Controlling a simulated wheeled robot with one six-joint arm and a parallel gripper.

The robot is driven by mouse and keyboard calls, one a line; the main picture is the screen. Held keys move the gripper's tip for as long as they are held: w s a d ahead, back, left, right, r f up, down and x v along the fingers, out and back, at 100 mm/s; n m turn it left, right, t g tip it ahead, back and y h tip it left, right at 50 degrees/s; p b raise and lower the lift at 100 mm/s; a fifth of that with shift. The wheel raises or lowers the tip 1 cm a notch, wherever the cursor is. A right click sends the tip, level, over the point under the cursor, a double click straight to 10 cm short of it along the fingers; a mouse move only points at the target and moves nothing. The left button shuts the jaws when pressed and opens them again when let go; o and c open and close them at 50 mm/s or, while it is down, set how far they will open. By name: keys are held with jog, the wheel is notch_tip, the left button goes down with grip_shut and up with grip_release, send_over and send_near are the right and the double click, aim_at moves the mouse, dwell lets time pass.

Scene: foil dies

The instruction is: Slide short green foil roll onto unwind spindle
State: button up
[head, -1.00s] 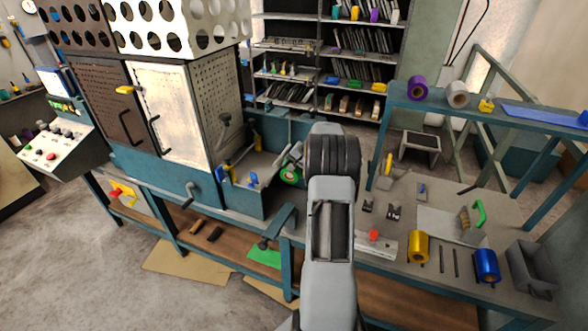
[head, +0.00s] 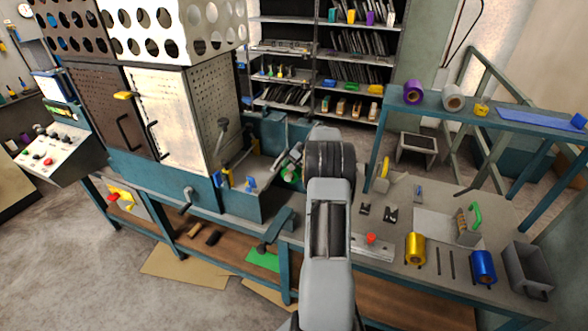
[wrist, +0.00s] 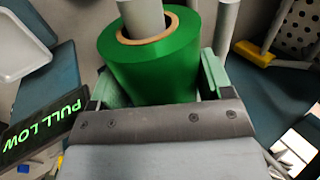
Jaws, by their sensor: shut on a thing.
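The short green foil roll (wrist: 155,72) is between the jaws of my gripper (wrist: 160,84) in the wrist view, its tan core ring facing the top. A pale grey rod, seemingly the unwind spindle (wrist: 141,14), stands at the core's opening and appears to enter it. How deep it goes is hidden. In the head view the green roll (head: 290,174) shows small at my gripper (head: 288,164), beside the press, partly hidden by my arm.
A second pale rod (wrist: 226,42) stands close right of the roll. In the head view, a yellow roll (head: 415,249) and a blue roll (head: 483,266) stand on the right bench, near a grey bin (head: 527,268).

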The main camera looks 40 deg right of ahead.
jog(key=shift+w+d, duration=0.1)
jog(key=shift+d, duration=0.1)
jog(key=o, duration=1.1)
jog(key=shift+o, duration=0.2)
jog(key=b+v, duration=0.1)
jog(key=v, duration=1.3)
jog(key=shift+b, duration=0.4)
jog(key=shift+f, duration=0.1)
